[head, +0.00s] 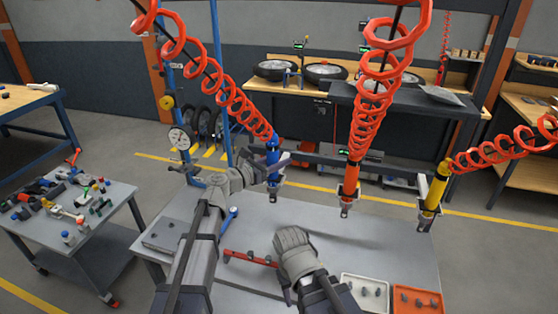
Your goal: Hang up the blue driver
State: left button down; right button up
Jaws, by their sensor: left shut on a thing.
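The blue driver (272,156) is upright at the end of a red coiled hose, in front of the dark rail, left of the orange driver. My left gripper (280,166) reaches it from the left and is shut on its body. The grey metal tip of the driver points down above the table. I cannot tell whether the driver sits in a holder, since the gripper covers part of it. My right arm comes in from the bottom middle, bent over the table; its gripper fingers do not show.
The orange driver (350,182) and yellow driver (434,192) hang to the right on red coils. A grey table (330,235) lies below, with a red bar (248,258), white tray (364,284) and orange tray (417,290). A tool cart (105,225) stands left.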

aim_at(268, 165)
pick_arm(q)
jog(key=shift+f, duration=0.2)
jog(key=shift+c, duration=1.6)
grip_release()
jog(key=v, duration=0.8)
jog(key=shift+w, duration=0.1)
